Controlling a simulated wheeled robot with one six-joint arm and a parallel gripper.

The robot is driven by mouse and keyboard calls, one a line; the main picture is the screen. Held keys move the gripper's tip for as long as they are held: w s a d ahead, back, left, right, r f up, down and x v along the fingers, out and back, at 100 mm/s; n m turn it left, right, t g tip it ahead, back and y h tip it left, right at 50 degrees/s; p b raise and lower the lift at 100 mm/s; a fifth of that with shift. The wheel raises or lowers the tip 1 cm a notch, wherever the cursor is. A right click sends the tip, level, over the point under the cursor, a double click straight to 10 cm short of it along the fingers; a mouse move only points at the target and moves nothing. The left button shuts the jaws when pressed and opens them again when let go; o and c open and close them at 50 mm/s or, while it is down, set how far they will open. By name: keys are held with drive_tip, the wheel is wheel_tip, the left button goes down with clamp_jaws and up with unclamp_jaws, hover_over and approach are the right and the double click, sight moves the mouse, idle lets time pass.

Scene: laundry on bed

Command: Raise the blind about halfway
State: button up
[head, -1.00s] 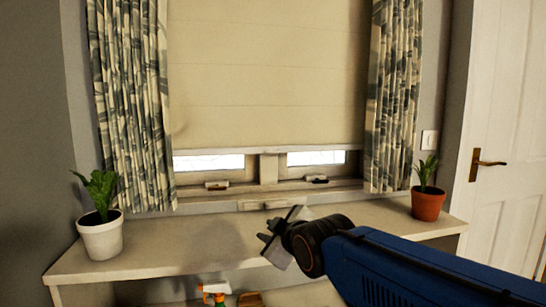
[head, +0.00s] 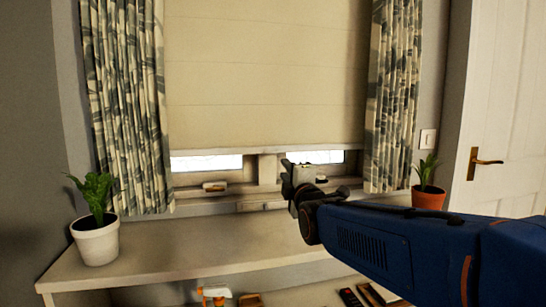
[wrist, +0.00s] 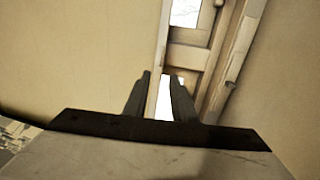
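The cream blind (head: 265,75) hangs down over most of the window in the head view. Its pale bottom bar (head: 215,153) is level, with a strip of bright glass showing below it. My gripper (head: 286,172) is raised in front of the window, just below the bar and right of the centre post. In the wrist view, the blind (wrist: 75,60) fills the left and its edge runs close to my gripper (wrist: 160,76). The two fingers stand apart, with bright glass between them. I cannot tell whether they touch the bar.
Patterned curtains (head: 125,110) hang on both sides. A white-potted plant (head: 97,240) and a terracotta-potted plant (head: 429,196) stand at the ends of the shelf top (head: 190,250). A window handle (head: 214,187) sits low on the frame. A door (head: 510,120) is at the right.

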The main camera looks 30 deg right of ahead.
drive_tip(key=x, duration=1.5)
drive_tip(key=shift+w, duration=0.2)
drive_tip(key=shift+c, duration=0.7)
clamp_jaws()
drive_tip(key=shift+r, duration=0.1)
idle(0.4)
